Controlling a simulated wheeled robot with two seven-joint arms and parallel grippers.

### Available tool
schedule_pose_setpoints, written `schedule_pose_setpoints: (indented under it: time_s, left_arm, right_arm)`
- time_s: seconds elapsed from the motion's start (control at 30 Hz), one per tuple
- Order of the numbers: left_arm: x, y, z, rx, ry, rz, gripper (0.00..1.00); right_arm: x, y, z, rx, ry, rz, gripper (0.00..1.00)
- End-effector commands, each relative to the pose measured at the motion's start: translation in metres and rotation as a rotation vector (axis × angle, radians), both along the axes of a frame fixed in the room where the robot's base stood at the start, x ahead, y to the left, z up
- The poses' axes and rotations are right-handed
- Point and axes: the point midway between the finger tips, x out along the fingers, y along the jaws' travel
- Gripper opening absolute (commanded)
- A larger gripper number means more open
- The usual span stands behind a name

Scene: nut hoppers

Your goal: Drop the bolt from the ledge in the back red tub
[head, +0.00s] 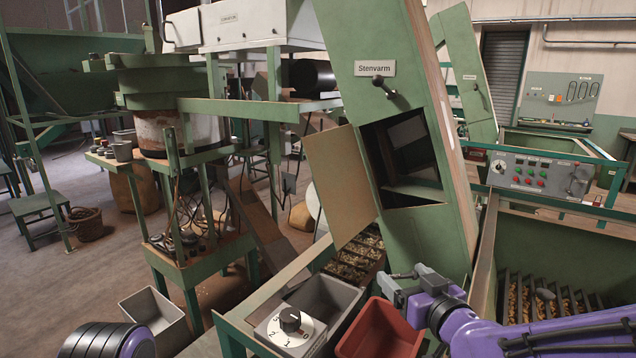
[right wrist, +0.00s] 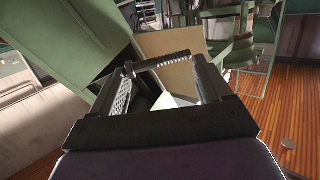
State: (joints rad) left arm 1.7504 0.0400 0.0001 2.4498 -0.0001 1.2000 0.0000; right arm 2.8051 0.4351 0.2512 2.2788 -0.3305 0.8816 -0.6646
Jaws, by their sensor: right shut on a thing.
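My right gripper (head: 392,284) is shut on a dark threaded bolt (right wrist: 160,62). In the right wrist view the bolt lies crosswise between the two fingertips, with its head at the left. In the head view the bolt (head: 402,275) is small beside the fingers. A red tub (head: 378,333) stands at the bottom centre of the head view, and the gripper is above its far right part. The tub's inside looks empty where it shows; its right side is partly hidden by my arm. My left gripper is out of view; only part of that arm shows at bottom left.
A grey tub (head: 322,300) stands beside the red tub, behind a dial box (head: 290,328). The leaning green cabinet (head: 420,228) marked Stenvarm rises close behind the gripper, its tan door (head: 340,170) open. A slatted hopper (head: 530,240) with nuts is at right.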

Motion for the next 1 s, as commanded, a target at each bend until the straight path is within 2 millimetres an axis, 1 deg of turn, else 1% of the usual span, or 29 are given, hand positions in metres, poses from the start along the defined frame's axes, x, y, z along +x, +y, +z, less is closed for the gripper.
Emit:
schedule_pose_setpoints:
  time_s: [0.03, 0.17, 0.4, 0.5, 0.63, 0.87, 0.9, 0.97, 1.0]
  left_arm:
    - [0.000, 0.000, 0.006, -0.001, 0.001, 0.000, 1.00]
    - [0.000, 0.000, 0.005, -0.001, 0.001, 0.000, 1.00]
    - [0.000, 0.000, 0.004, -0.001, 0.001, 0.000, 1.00]
    - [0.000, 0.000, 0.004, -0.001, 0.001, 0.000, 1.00]
    - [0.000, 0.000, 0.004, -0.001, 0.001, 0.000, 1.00]
    - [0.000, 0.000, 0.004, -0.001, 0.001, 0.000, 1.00]
    - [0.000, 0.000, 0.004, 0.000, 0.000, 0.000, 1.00]
    - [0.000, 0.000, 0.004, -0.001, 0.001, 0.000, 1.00]
    - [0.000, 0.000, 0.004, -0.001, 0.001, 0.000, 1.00]
  right_arm:
    - [-0.002, 0.000, 0.000, 0.000, 0.001, 0.000, 0.48]
    - [-0.003, 0.001, -0.011, -0.001, 0.002, 0.000, 0.48]
    - [-0.003, 0.002, -0.045, 0.000, 0.004, 0.004, 0.48]
    - [-0.002, 0.002, -0.055, 0.001, 0.002, 0.003, 0.48]
    - [-0.003, 0.002, -0.062, 0.000, 0.000, 0.002, 0.48]
    - [-0.003, 0.001, -0.064, 0.001, -0.002, 0.000, 0.48]
    - [-0.003, 0.001, -0.063, 0.001, -0.002, 0.000, 0.82]
    - [-0.003, 0.000, -0.064, 0.000, -0.001, 0.000, 1.00]
    - [-0.003, 0.000, -0.064, 0.000, -0.001, -0.001, 1.00]
